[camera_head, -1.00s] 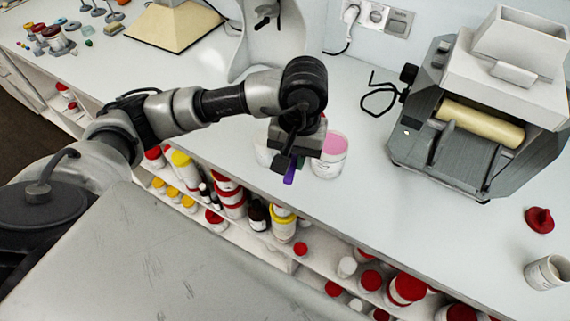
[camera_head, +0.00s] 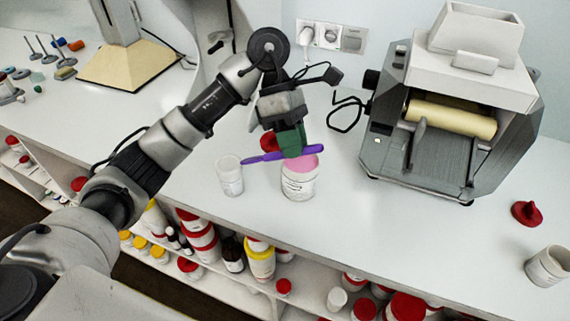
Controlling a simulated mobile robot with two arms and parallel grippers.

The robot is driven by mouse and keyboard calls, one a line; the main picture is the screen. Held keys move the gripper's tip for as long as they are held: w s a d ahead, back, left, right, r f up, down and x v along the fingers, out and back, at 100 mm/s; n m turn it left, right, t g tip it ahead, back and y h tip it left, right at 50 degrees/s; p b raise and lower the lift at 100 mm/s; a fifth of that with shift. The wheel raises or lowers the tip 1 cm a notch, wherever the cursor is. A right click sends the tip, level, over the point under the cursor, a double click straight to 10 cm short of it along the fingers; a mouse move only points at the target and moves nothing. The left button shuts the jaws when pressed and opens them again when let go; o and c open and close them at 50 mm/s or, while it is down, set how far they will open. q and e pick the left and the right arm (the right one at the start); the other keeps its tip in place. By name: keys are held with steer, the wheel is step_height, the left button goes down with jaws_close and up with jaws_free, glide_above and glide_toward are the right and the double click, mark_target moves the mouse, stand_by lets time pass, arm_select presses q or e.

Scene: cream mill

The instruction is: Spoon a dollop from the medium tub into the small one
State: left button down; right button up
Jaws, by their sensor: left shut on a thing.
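My left gripper (camera_head: 291,143) is shut on a purple spoon (camera_head: 262,157), held nearly level. The spoon lies across the view just above or at the rim of a white tub (camera_head: 300,188) with pink cream in it; I cannot tell whether it touches the tub. This tub looks like the medium one. A smaller pale tub (camera_head: 231,180) stands to its left, apart from it, and its contents are not clear. My right gripper is not in view.
A grey roller mill (camera_head: 455,120) stands at the right. A red cap (camera_head: 526,213) and another open white tub (camera_head: 548,267) sit at the far right. A red thing (camera_head: 268,143) shows partly behind my gripper. Shelves of lidded jars run below the counter edge.

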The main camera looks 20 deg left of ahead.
arm_select(q)
steer(key=w+a+r+n+t+h+b, duration=0.1)
steer(key=w+a+r+n+t+b, duration=0.2)
steer(key=n+t+b, duration=0.55)
steer(key=w+a+r+n+t+b, duration=0.2)
steer(key=w+a+n+t+b, duration=0.15)
steer(key=n+t, duration=0.85)
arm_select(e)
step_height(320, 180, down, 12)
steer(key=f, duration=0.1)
arm_select(q)
step_height(320, 180, down, 7)
steer(key=n+g+b, duration=0.1)
steer(key=b, duration=0.4)
steer(key=shift+s+b, duration=0.15)
steer(key=shift+b, duration=0.2)
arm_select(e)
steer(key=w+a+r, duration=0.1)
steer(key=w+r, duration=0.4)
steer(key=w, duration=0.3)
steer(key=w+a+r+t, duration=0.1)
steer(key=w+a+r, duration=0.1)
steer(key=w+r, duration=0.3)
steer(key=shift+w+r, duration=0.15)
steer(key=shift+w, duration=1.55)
